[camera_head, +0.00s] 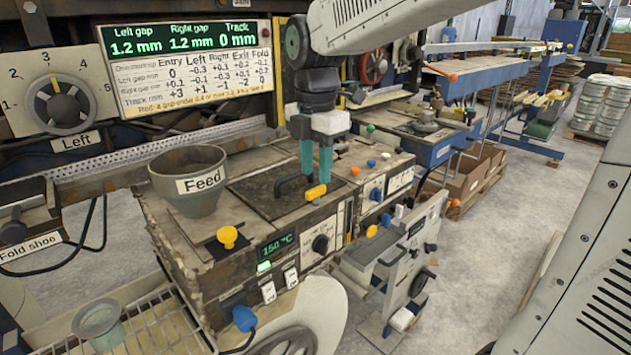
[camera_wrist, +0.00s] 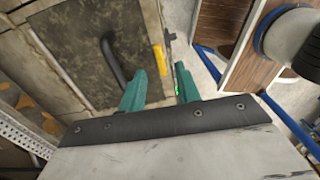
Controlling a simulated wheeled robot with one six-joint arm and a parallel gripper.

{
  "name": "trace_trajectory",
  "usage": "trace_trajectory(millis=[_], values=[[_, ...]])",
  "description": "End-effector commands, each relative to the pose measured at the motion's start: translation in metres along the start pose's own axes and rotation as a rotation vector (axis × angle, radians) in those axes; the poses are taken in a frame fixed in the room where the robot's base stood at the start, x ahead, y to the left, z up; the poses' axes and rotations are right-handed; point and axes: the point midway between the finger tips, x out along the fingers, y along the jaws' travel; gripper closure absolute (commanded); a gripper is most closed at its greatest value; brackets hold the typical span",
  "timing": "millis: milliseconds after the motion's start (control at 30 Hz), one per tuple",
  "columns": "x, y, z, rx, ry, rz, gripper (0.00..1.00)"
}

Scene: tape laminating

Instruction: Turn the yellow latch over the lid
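The yellow latch (camera_head: 316,191) is a short bar at the right edge of the dark, worn lid (camera_head: 257,203) on the glue unit. In the wrist view the latch (camera_wrist: 159,60) lies along the edge of the lid (camera_wrist: 65,40), beside it rather than across it. The lid's black handle (camera_head: 291,184) is left of the latch. My gripper (camera_head: 316,178) points down with its teal fingers just above the latch. Contact cannot be told.
A grey Feed funnel (camera_head: 190,182) stands left of the lid. A yellow knob (camera_head: 228,237) and a 150 °C display (camera_head: 277,244) are at the front. Small coloured knobs (camera_head: 371,163) sit right of the lid. A wheeled cart (camera_head: 405,260) stands to the right.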

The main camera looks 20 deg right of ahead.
Motion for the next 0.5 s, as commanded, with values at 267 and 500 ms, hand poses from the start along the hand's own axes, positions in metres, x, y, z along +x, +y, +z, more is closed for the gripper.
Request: trace_trajectory(millis=[267, 500], values=[[0.033, -0.001, 0.0, 0.001, 0.0, -0.001, 0.67], [0.037, 0.0, 0.0, 0.002, 0.0, 0.001, 0.67]])
